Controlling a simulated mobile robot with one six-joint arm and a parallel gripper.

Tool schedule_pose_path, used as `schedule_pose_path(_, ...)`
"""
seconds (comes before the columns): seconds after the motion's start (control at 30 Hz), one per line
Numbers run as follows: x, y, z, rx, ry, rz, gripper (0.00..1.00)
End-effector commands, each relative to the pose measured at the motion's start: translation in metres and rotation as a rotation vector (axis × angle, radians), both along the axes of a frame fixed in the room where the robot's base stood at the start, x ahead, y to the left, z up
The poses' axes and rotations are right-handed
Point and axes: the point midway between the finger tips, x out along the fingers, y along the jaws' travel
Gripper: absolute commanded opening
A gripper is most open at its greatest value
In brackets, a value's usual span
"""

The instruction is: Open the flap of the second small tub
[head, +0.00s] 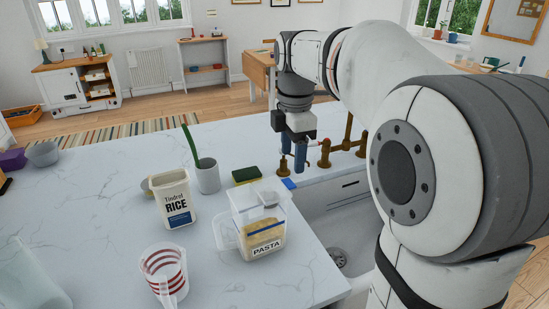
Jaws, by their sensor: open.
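Two labelled tubs stand on the marble worktop; I cannot tell which one the task calls second. The white rice tub (176,199) is upright at the left, with a pale top. The clear pasta tub (262,238) is nearer the sink, with pasta inside and a whitish lid (255,194). A small raised piece shows on that lid; whether it is a flap standing up is unclear. My gripper (292,168) points down, open and empty, beyond and right of the pasta tub, apart from both tubs.
A grey cup with a green stem (207,176) and a green-yellow sponge (246,175) stand behind the tubs. A red-striped measuring jug (165,272) is in front. Brass taps (325,155) and the sink (338,256) are right. The worktop's left middle is clear.

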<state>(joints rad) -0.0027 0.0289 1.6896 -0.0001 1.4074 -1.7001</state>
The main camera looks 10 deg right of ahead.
Motion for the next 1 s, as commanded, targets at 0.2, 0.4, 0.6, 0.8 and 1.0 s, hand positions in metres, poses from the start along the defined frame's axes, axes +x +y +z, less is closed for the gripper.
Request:
schedule_pose_path(0.2, 0.013, 0.001, 0.003, -0.001, 0.017, 0.137, 0.58)
schedule_pose_path(0.4, 0.012, 0.000, -0.026, -0.001, 0.020, 0.140, 0.58)
schedule_pose_path(0.6, 0.012, 0.000, -0.056, 0.000, 0.018, 0.138, 0.58)
schedule_pose_path(0.8, 0.012, 0.000, -0.069, -0.001, 0.017, 0.136, 0.58)
schedule_pose_path(1.0, 0.012, 0.000, -0.070, -0.001, 0.016, 0.136, 0.58)
